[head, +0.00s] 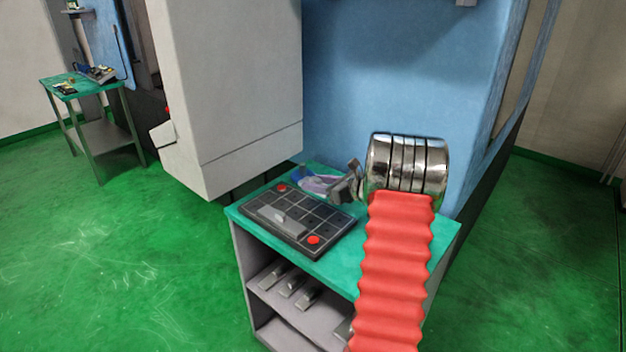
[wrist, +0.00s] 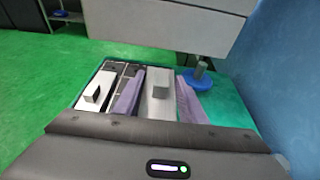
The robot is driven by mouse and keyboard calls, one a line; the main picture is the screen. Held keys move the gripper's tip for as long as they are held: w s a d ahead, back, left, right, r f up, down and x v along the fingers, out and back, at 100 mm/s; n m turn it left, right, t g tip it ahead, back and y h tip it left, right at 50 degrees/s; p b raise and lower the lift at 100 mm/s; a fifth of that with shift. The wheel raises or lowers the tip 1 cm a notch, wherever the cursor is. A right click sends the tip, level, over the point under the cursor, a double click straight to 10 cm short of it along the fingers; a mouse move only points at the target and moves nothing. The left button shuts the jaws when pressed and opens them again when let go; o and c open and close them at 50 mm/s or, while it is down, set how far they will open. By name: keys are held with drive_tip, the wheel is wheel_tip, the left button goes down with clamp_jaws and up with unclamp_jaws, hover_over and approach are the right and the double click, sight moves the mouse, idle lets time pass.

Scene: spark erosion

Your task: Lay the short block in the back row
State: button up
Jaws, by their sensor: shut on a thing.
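My gripper (head: 322,184) is over the back right of the teal cart top in the head view. In the wrist view its two purple fingers (wrist: 160,84) are shut on a pale grey block (wrist: 158,107) with a darker grip knob. The block's near end is hidden by the gripper body, so its full length cannot be told. A black gridded tray (head: 331,222) with a red dot at two opposite corners lies on the cart. Another grey block (head: 283,223) with a knob lies in the tray's front part; it also shows left of the fingers in the wrist view (wrist: 100,100).
The teal cart top (head: 336,262) has bare room in front of the tray. Several grey blocks (head: 291,287) lie on the shelf below. A blue disc with a grey post (wrist: 198,76) stands behind my gripper. The large grey machine head (head: 235,90) hangs close to the cart's back left.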

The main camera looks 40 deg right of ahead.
sight(316, 208)
drive_tip(key=shift+w+a, duration=0.1)
drive_tip(key=shift+w, duration=0.15)
drive_tip(key=shift+s, duration=0.1)
drive_tip(key=shift+s, duration=0.1)
drive_tip(key=shift+d+f, duration=0.15)
drive_tip(key=shift+d, duration=0.05)
drive_tip(key=shift+f, duration=3.65)
drive_tip(key=o, duration=1.3)
drive_tip(key=shift+o, duration=0.2)
